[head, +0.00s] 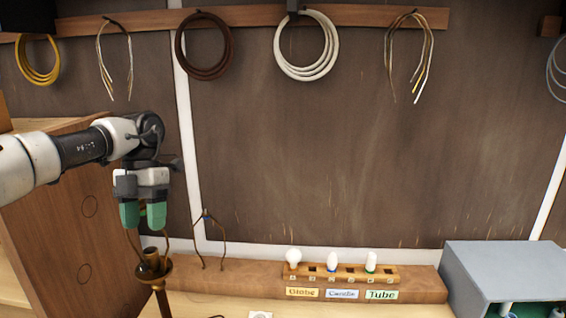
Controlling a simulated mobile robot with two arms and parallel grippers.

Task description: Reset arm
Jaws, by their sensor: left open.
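My left gripper (143,215) comes in from the left on a white and black arm. Its two green-tipped fingers point down and are apart. It is just above a brass lamp stem (157,274) with a cup-like top. Thin brown wire loops rise from beside the stem towards the fingertips; I cannot tell whether they touch. My right gripper is out of view.
A wooden rack (345,273) holds a round, a candle-shaped and a tube bulb above name labels. A grey box (505,275) stands at right. Coiled cables (307,45) hang from a wall rail. A wooden panel (75,215) stands at left.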

